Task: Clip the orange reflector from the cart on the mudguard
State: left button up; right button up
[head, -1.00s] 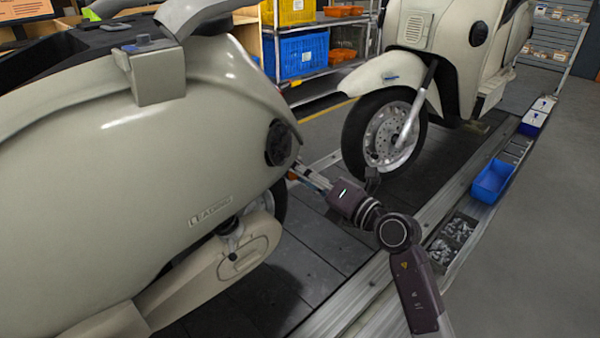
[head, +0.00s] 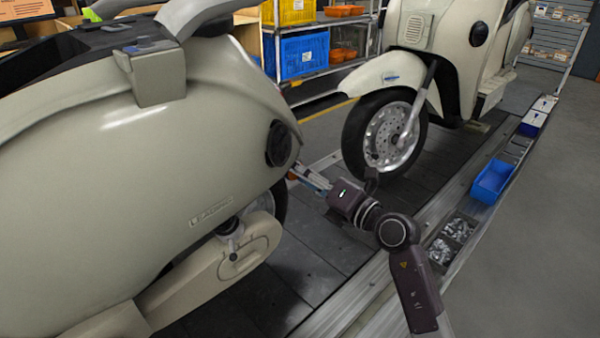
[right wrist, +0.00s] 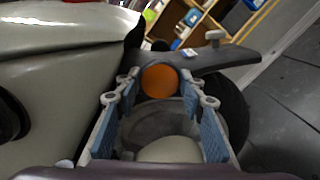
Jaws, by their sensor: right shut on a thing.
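The orange reflector (right wrist: 160,82) is a round disc between the fingertips of my right gripper (right wrist: 158,86) in the right wrist view. The gripper is shut on it. The dark mudguard (right wrist: 205,62) lies just beyond the reflector there; I cannot tell whether they touch. In the head view my right gripper (head: 298,174) reaches behind the rear of the near cream scooter (head: 150,190), and a bit of orange shows at its tips. The scooter's body hides most of the mudguard in that view. My left gripper is not in view.
A second cream scooter (head: 465,50) stands farther along the slat conveyor (head: 310,265). A blue bin (head: 492,181) and trays of small metal parts line the conveyor's right side. A shelf with a blue crate (head: 303,56) stands behind. The grey floor at right is clear.

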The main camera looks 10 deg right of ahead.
jog(key=o, duration=1)
jog(key=shift+w, duration=0.1)
